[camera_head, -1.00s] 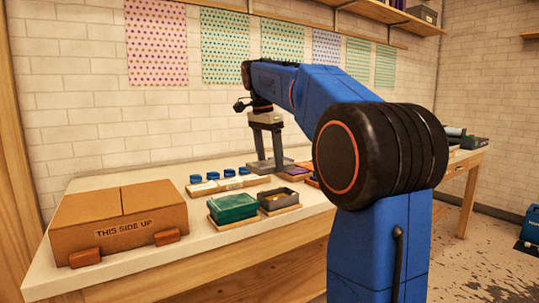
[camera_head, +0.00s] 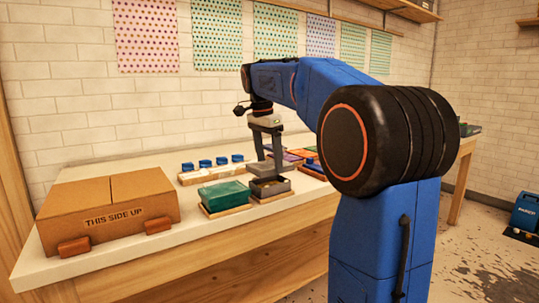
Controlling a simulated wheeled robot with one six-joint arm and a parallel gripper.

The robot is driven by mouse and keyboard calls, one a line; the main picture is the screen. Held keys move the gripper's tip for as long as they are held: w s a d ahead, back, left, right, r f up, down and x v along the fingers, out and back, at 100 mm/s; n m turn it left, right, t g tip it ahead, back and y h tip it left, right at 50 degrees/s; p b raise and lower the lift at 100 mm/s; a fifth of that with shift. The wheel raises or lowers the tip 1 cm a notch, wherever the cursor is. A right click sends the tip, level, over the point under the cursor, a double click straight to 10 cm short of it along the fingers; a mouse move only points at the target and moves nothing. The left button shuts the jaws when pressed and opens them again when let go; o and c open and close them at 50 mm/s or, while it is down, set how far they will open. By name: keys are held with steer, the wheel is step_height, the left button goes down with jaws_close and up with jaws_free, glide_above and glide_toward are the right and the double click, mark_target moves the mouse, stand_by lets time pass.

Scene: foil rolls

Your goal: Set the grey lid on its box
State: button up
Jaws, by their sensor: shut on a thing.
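The open grey box (camera_head: 283,192) stands on a wooden base on the bench, with something yellowish inside. The grey lid (camera_head: 260,169) is a flat grey slab just behind and above the box in the picture, apart from its rim as far as I can tell. My gripper (camera_head: 268,157) points down from the arm and is shut on the lid. The exact grip and the lid's height over the bench are too small to tell.
A green-lidded box (camera_head: 222,196) stands close to the left of the grey box. A cardboard carton (camera_head: 110,215) fills the left of the bench. Blue-topped items (camera_head: 205,164) stand in a row behind. Purple and orange flat pieces lie to the right, partly hidden by my arm.

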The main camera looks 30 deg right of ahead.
steer(key=shift+f, duration=1.4)
steer(key=shift+f, duration=0.85)
stand_by(0.5)
steer(key=o, duration=1.1)
steer(key=shift+o, duration=0.2)
step_height(320, 180, up, 17)
steer(key=a, duration=0.2)
steer(key=shift+a, duration=0.3)
